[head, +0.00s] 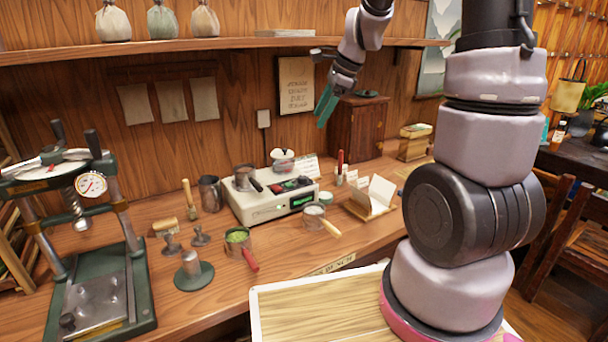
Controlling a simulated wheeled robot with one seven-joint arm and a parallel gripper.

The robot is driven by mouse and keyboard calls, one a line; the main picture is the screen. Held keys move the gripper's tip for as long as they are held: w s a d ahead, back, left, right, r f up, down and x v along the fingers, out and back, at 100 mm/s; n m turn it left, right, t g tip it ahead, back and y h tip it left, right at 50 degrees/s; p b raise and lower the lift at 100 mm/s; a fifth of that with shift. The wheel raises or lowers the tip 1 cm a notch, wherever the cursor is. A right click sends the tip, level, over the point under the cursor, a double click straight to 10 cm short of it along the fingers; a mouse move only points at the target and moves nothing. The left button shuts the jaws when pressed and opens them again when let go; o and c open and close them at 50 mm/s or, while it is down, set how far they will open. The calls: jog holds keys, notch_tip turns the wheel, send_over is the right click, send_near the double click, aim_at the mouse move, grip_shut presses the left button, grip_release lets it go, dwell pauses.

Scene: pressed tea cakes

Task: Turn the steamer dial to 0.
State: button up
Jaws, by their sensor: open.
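The steamer (268,207) is a cream box on the wooden counter, with a small metal pot (242,178) on its top left and a lit green display on its front. Small dark and red controls (291,184) sit on its top right; the dial's setting is too small to read. My gripper (326,108) hangs in the air above and to the right of the steamer, fingers pointing down, open and empty. It touches nothing.
A green press (92,285) with a gauge stands at the left. A metal cup (210,194), a pan of green leaves (238,240) with a red handle, and a pan of white stuff (314,214) surround the steamer. A shelf (230,44) runs above; a wooden cabinet (357,130) stands behind.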

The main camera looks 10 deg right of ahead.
aim_at(303, 176)
jog(key=w+a+f+m, duration=0.1)
jog(key=w+f+m, duration=0.1)
jog(key=f, duration=0.5)
jog(key=w+a+f+m, duration=0.1)
jog(key=w+f+m, duration=0.1)
jog(key=f, duration=0.5)
jog(key=w+f+m+g, duration=0.1)
jog(key=w+f, duration=0.3)
jog(key=f, duration=0.4)
jog(key=shift+w+a+m, duration=0.35)
jog(key=shift+a+m, duration=0.05)
jog(key=shift+m, duration=0.2)
grip_shut()
